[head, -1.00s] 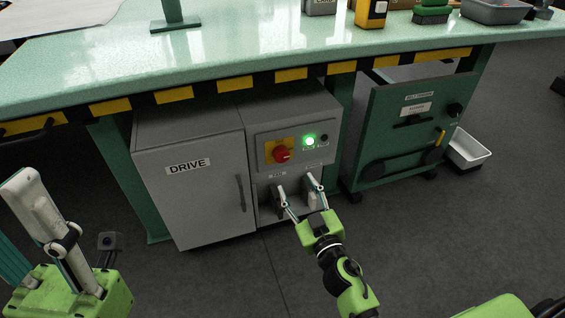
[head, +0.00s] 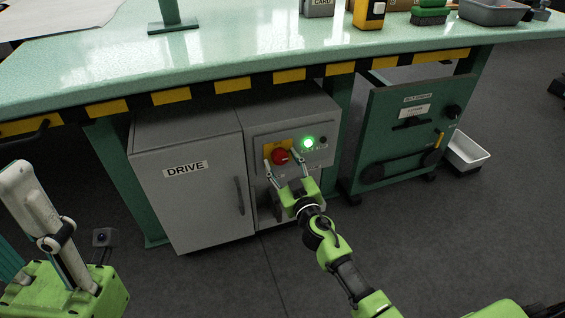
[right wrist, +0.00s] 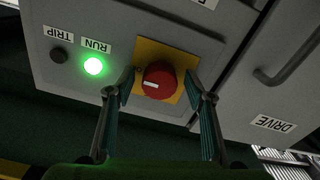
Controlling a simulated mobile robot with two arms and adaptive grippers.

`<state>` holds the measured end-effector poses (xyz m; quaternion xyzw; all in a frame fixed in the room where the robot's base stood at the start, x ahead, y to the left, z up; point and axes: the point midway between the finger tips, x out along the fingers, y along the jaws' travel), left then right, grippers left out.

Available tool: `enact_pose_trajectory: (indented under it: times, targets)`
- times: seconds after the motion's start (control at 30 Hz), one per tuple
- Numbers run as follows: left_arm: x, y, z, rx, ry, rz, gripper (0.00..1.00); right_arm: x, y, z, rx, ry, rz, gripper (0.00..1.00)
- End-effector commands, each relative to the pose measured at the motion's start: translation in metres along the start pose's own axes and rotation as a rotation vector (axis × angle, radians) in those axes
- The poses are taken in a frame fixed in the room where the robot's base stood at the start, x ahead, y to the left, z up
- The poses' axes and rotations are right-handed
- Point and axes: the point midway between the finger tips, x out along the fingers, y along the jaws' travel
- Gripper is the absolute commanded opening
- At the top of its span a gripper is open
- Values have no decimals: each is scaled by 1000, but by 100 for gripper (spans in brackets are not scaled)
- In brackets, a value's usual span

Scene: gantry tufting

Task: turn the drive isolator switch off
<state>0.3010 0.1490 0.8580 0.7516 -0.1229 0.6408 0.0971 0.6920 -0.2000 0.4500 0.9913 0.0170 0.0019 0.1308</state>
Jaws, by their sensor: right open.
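The drive isolator switch is a red knob (head: 280,157) on a yellow plate (head: 268,149), on the front of the grey drive cabinet (head: 190,200). In the right wrist view the red knob (right wrist: 159,80) shows a small white mark at its left side. My right gripper (head: 286,171) is open, its fingers on either side of the knob's lower part. In the right wrist view the fingertips (right wrist: 160,85) flank the yellow plate (right wrist: 176,58), with a gap to the knob on both sides. I cannot tell whether they touch the panel. My left gripper is not clearly in view.
A green RUN lamp (head: 308,143) is lit beside a dark TRIP lamp (right wrist: 58,55). The bench top (head: 230,45) overhangs the cabinet with a yellow-black edge. A green guard panel (head: 405,130) stands to the right, and a white bin (head: 467,152) lies beyond it.

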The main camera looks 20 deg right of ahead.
Motion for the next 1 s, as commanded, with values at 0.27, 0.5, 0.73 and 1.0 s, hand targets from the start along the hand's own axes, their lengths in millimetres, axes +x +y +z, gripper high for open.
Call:
enact_pose_trajectory:
  times: [0.27,0.5,0.73,1.0]
  targets:
    - [1,-1,-1,1,7,-4,40,0,0,0,0,0,0,10]
    - [1,-1,-1,1,8,-6,40,0,0,0,-10,1,0,10]
    - [0,-1,-1,2,7,-5,40,0,0,0,-88,1,0,10]
    - [1,-1,0,2,12,-2,40,0,1,-1,-298,2,0,10]
